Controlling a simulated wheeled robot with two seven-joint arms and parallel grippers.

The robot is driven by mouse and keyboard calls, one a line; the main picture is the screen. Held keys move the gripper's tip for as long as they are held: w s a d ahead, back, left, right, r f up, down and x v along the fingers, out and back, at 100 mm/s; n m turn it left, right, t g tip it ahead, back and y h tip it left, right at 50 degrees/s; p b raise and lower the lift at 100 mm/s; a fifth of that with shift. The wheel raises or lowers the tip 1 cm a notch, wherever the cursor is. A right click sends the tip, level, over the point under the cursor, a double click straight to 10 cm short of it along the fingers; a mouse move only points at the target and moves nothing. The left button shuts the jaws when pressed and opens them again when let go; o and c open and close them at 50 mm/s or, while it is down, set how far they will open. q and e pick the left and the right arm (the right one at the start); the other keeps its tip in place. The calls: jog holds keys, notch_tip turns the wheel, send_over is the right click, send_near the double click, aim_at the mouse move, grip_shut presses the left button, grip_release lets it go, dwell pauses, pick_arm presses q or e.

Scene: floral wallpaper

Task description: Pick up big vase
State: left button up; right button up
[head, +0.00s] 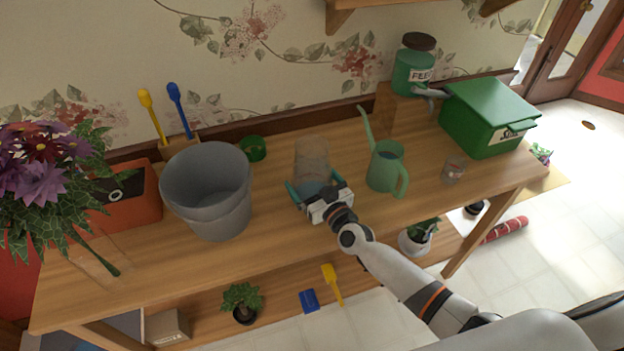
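A tall clear glass vase (312,157) stands upright on the wooden table, near the middle and toward the wall. My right gripper (314,184) comes in from the front, with its teal fingers spread wide, one on each side of the vase's lower part. The fingers look open; whether they touch the glass is hard to tell. The gripper's white body hides part of the table in front of the vase. My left gripper is not in view.
A grey bucket (208,190) stands left of the vase, and a green watering can (386,168) stands close on its right. A small green pot (252,148) is behind left. A small glass (453,171) and a green bin (487,116) are farther right.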

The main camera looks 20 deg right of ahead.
jog(key=c, duration=0.9)
jog(key=shift+r, duration=0.1)
jog(key=shift+c, duration=1)
